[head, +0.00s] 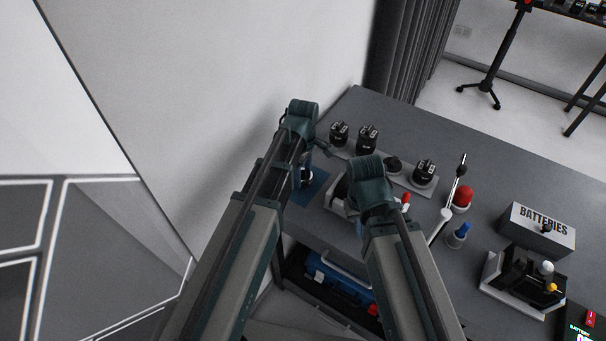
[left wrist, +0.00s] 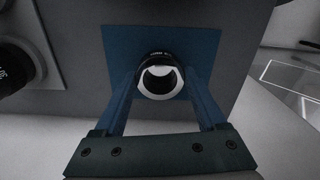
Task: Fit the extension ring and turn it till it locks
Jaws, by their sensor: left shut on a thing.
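The extension ring appears to be the short black cylinder (left wrist: 160,57) with small pale lettering and a bright opening in the left wrist view. My left gripper (left wrist: 161,84) is shut on it, one blue finger on each side, over the dark blue mat (left wrist: 119,50). In the head view my left gripper (head: 304,176) is at that mat (head: 315,185), partly hidden by my arm. My right gripper (head: 360,226) is mostly hidden under its wrist, beside a grey and black device (head: 338,196). Its finger opening does not show, and what the device is cannot be made out.
Black lenses (head: 367,139) stand on a grey tray (head: 399,178) behind the grippers. To the right are a red-domed item (head: 463,197), a blue-topped item (head: 460,233), a batteries box (head: 537,230) and a black device (head: 528,274).

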